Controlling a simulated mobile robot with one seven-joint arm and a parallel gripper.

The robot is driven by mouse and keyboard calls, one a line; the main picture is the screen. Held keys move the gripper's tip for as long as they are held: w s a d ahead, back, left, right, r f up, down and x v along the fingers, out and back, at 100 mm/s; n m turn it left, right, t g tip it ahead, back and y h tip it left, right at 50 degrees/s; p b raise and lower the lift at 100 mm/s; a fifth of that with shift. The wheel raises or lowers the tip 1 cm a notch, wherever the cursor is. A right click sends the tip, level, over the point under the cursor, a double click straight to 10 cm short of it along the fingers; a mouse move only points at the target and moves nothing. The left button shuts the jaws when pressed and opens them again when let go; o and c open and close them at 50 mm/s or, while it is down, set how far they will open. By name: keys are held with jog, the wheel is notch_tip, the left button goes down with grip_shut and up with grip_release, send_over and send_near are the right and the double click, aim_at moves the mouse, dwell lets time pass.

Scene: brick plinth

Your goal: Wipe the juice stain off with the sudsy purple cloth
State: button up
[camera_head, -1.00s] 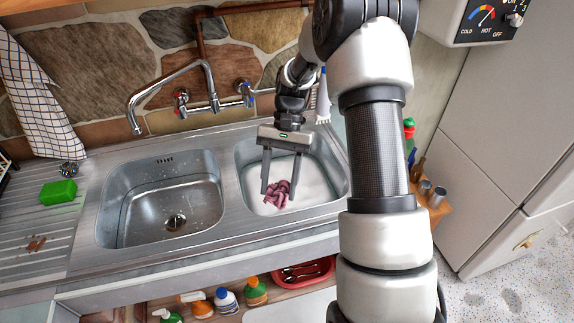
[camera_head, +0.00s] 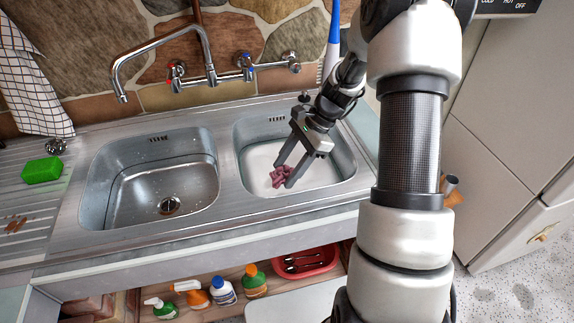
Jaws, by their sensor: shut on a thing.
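The purple cloth (camera_head: 280,176) is a small crumpled bundle in the right basin (camera_head: 345,165), over whitish, sudsy-looking water. My gripper (camera_head: 283,176) reaches down into this basin from the upper right, and its fingers are shut on the cloth. Part of the cloth is hidden behind the fingers. A brown-red juice stain (camera_head: 16,225) lies on the ribbed metal drainboard at the far left, well away from my gripper.
A green sponge (camera_head: 42,170) lies on the drainboard behind the stain. The empty left basin (camera_head: 110,190) lies between the drainboard and my gripper. A curved faucet (camera_head: 160,42) rises behind it. Bottles (camera_head: 222,291) and a red tray (camera_head: 306,262) stand on the shelf below.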

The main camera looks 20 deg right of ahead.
notch_tip(320, 180, down, 13)
jog(key=b, duration=0.7)
jog(key=shift+a+r, duration=0.1)
jog(key=shift+a, duration=0.05)
jog(key=shift+a, duration=0.85)
jog(key=shift+d, duration=0.15)
jog(key=shift+d, duration=0.85)
notch_tip(320, 180, up, 18)
jog(key=p, duration=1.3)
jog(key=shift+p, duration=0.3)
